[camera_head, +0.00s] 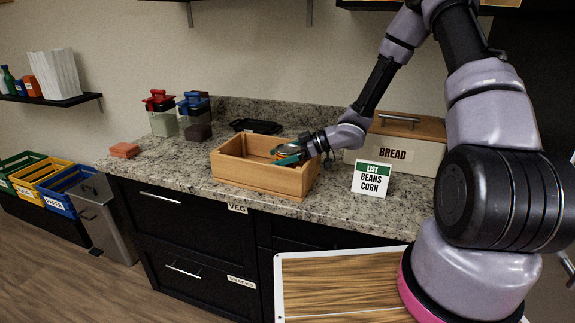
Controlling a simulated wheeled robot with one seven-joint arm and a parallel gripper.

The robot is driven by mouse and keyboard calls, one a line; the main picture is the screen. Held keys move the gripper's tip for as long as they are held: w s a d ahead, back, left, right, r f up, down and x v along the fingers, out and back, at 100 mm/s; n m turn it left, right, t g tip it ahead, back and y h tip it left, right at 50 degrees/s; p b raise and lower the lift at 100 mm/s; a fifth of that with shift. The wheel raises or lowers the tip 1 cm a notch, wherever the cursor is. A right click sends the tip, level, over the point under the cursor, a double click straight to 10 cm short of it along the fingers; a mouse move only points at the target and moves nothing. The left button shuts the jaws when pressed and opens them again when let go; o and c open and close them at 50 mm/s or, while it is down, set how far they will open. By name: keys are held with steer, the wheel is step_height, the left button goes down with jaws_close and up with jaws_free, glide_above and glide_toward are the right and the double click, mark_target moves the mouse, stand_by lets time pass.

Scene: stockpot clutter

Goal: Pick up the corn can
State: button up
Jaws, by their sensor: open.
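My gripper (288,155) reaches in from the right, over the right part of an open wooden box (245,179) on the granite counter. Its teal fingers are open and low in the box. A small orange-yellow thing (281,150) shows at the fingers; it is too small and too covered to tell whether it is the corn can. No can with a readable corn label shows. The box's front wall hides most of its floor. A list card (372,179) reading "BEANS" and "CORN" stands to the right of the box.
A bread box (396,158) stands behind the card. Two lidded containers, one red-topped (162,122) and one blue-topped (195,125), stand at the back left. A black tray (257,126) lies behind the box. An orange block (125,150) lies at the left. The counter's front left is clear.

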jaws_close()
